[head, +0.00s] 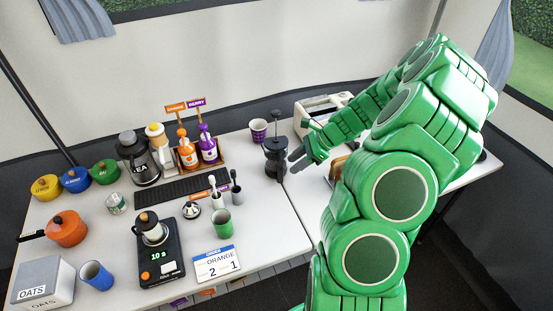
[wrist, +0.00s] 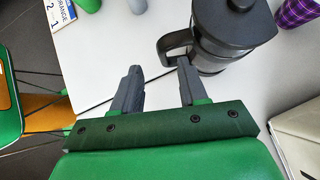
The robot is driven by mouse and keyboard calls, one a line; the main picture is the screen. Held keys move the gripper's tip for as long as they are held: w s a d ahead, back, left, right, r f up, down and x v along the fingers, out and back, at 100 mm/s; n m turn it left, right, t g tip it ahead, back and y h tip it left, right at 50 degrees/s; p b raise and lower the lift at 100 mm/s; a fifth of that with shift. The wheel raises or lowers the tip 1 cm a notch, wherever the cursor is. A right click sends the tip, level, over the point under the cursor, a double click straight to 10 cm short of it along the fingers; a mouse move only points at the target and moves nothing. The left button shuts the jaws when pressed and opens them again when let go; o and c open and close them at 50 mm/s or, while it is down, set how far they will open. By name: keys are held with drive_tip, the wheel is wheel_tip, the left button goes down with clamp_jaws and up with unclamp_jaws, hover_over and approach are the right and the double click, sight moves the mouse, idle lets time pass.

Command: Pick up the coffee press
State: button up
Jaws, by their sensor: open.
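The coffee press (head: 276,158) stands upright on the white table, dark with a tall plunger rod rising from its lid. In the wrist view the coffee press (wrist: 222,42) shows its black lid, grey body and a dark handle on its left side. My gripper (head: 298,160) is just right of the press in the head view. In the wrist view my gripper (wrist: 160,78) has its two fingers apart with nothing held between them. The right fingertip is close to the handle; I cannot tell whether they touch.
A purple checked cup (head: 259,131) stands behind the press. A green cup (head: 222,222) and dark-handled tools (head: 236,192) are to its left. A boxy appliance (head: 318,112) stands behind my arm. The tabletop (head: 270,225) in front of the press is clear.

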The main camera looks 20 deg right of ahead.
sight(280, 180)
drive_tip(key=shift+d+x, duration=0.2)
drive_tip(key=shift+x, duration=3.75)
drive_tip(key=shift+f, duration=0.2)
drive_tip(key=shift+c, duration=0.2)
clamp_jaws()
